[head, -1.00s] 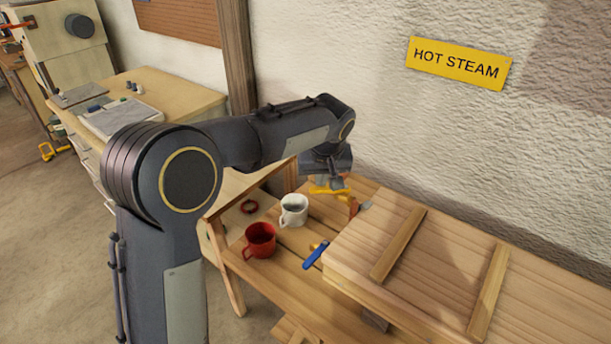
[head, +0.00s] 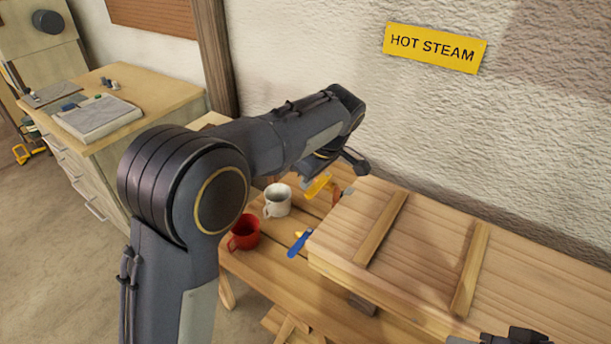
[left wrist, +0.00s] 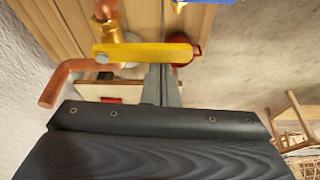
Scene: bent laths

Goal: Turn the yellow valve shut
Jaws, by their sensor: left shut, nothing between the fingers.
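The yellow valve's flat lever (head: 317,187) shows in the head view just below my left gripper, by the wall end of the bench. In the left wrist view the lever (left wrist: 125,53) lies across the picture, bolted over a brass valve body (left wrist: 112,32) with copper pipe. My left gripper (left wrist: 162,75) is shut and empty. Its fingers are right at the lever's middle to free end; I cannot tell whether they touch it. In the head view its fingers are mostly hidden by my arm. A dark part of my right gripper (head: 515,336) shows at the bottom edge; its fingers are not clear.
A yellow HOT STEAM sign (head: 435,47) hangs on the rough wall behind.

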